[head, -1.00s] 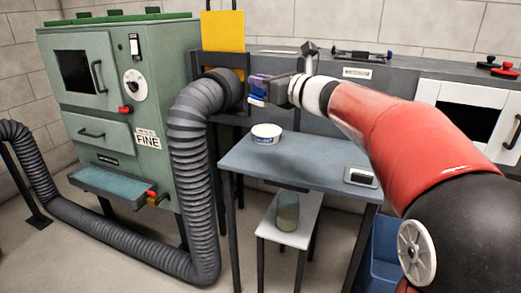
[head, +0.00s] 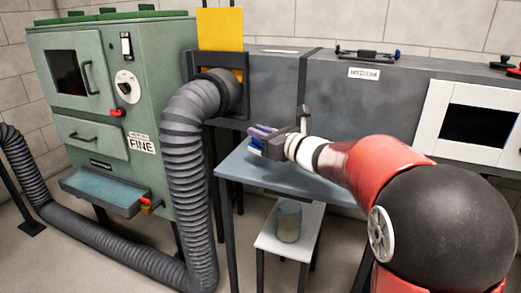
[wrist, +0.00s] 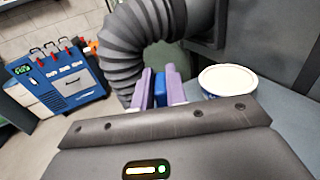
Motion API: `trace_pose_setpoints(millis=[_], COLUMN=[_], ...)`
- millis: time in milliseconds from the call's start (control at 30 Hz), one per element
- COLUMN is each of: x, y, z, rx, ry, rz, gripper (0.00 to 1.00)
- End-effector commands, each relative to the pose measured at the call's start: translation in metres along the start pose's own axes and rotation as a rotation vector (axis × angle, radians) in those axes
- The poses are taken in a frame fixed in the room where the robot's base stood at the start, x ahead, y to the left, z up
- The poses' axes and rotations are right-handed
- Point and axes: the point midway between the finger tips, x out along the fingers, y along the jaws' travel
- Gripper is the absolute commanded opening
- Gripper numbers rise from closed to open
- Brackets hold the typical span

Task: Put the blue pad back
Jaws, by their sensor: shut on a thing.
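My gripper (head: 260,138) has purple fingers and is shut on the blue pad (head: 256,145). It holds the pad over the left part of the grey table (head: 233,165), in front of the dark duct. In the wrist view the pad (wrist: 160,88) shows as a blue block between the two purple fingers (wrist: 159,85). My gripper hides part of the pad. A white-topped tub with a blue side (wrist: 228,82) stands just right of the fingers in the wrist view. In the head view my gripper and wrist hide the tub.
A ribbed grey hose (head: 183,150) rises close left of my gripper to the duct, below a yellow plate (head: 220,29). A green cabinet (head: 110,100) stands left. A glass jar (head: 289,222) stands on a low white stool (head: 268,240). A blue tool cabinet (wrist: 50,82) shows in the wrist view.

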Motion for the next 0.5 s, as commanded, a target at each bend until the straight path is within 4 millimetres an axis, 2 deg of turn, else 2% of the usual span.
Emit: trace_pose_setpoints(millis=[300,500], x=[0.0,0.0], y=[0.0,0.0], z=[-0.041,-0.045], rx=[0.003,-0.001], ry=[0.002,-0.002], rz=[-0.001,0.0], gripper=[0.0,0.0])
